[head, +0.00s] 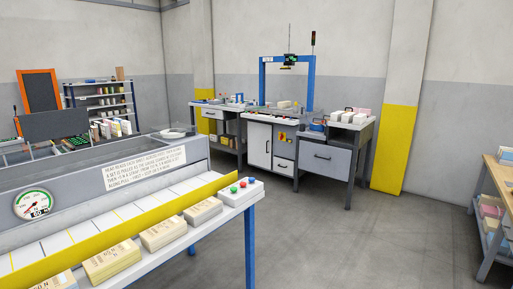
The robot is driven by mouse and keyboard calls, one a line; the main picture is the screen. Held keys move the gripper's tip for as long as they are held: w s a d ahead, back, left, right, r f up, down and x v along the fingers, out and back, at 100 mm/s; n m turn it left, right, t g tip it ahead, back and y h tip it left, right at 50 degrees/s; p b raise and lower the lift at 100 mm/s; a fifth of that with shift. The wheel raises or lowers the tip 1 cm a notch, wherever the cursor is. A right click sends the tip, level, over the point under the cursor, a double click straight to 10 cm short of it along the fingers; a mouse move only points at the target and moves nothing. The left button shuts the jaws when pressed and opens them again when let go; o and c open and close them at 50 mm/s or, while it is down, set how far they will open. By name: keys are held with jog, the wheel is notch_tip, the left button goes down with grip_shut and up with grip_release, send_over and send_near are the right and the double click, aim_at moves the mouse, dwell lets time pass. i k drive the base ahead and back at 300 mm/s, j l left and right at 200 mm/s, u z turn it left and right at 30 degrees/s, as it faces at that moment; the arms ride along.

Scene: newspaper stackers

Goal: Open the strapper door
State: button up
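The strapper (285,125) stands against the back wall, with a blue arch over its top, a small dark panel on the arch and a signal light at its right. Its white cabinet door (259,145) is on the lower left of the front and looks closed, with a dark handle near its upper part. To the right of the door are a yellow and red switch (282,137) and drawers. My gripper and arm are not in this view.
A sloped stacker table (150,221) with newspaper bundles, a gauge and a button box fills the left foreground. A shelf (497,215) stands at the right edge. Grey floor (330,240) between is clear.

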aim_at(260, 136)
jog(key=i+z, duration=0.15)
jog(key=i, duration=0.6)
jog(key=i+j+z, duration=0.1)
jog(key=i, duration=0.6)
jog(key=i+l+z, duration=0.1)
jog(key=i+z, duration=0.3)
jog(key=i, duration=0.5)
jog(key=i+j+z, duration=0.15)
jog(key=i+z, duration=0.2)
jog(key=i, duration=0.5)
jog(key=i+j+u, duration=0.15)
jog(key=i+u, duration=0.2)
jog(key=i, duration=0.35)
jog(key=i+u, duration=0.4)
jog(key=i, duration=0.3)
jog(key=i+l+u, duration=0.35)
jog(key=i, duration=0.35)
jog(key=i+j+u, duration=0.15)
jog(key=i, duration=0.45)
jog(key=i+j+u, duration=0.1)
jog(key=i+j, duration=0.2)
jog(key=i, duration=0.35)
jog(key=i+j+u, duration=0.15)
jog(key=i, duration=0.45)
jog(key=i+j+z, duration=0.2)
jog(key=i+j, duration=0.35)
